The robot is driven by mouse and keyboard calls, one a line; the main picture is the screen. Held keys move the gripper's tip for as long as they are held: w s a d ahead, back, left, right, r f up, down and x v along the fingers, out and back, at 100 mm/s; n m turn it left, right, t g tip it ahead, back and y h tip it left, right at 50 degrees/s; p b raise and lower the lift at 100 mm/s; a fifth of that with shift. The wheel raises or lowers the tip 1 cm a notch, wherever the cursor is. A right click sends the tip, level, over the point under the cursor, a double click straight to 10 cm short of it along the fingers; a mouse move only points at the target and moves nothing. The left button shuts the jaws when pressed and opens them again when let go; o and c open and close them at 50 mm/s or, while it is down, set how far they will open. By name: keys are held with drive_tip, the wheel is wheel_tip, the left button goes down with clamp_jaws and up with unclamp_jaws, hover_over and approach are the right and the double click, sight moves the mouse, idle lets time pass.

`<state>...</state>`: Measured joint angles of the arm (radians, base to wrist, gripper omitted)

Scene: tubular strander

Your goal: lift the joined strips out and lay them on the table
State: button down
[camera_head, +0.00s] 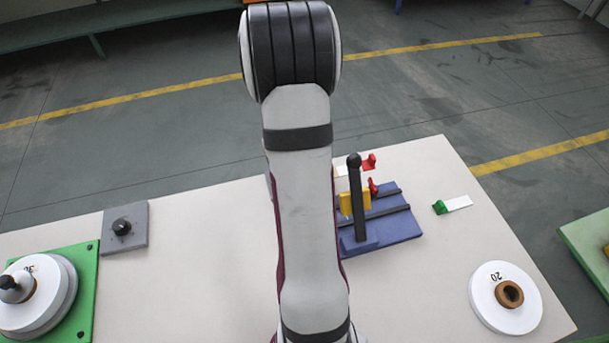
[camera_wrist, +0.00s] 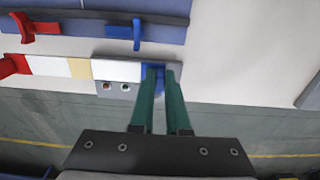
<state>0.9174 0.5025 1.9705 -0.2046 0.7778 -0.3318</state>
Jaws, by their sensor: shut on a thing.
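The joined strips (camera_wrist: 50,66) show in the wrist view as one straight white length with a pale yellow band across it, a red end piece at the left and a blue end piece at the right. My gripper (camera_wrist: 163,70) is shut on the blue end piece. The strips are clear of the blue fixture (camera_head: 385,224), beyond its back side; their height over the table (camera_head: 216,215) is hard to tell. In the head view the red end (camera_head: 369,162) shows right of my arm, which hides my gripper and the blue end.
The fixture carries a red lever (camera_wrist: 38,28), a blue lever (camera_wrist: 136,34), a yellow block (camera_head: 346,203) and an upright black handle (camera_head: 356,190). A grey box with two buttons (camera_wrist: 115,90) is by the strips. A green-ended strip (camera_head: 458,203) and white reel (camera_head: 485,297) lie right.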

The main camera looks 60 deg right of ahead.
drive_tip(key=w+a, duration=2)
drive_tip(key=a, duration=0.2)
drive_tip(key=shift+w, duration=0.4)
idle(1.2)
idle(0.9)
drive_tip(key=shift+f, duration=3.5)
drive_tip(key=c, duration=0.8)
unclamp_jaws()
drive_tip(key=shift+r, duration=0.1)
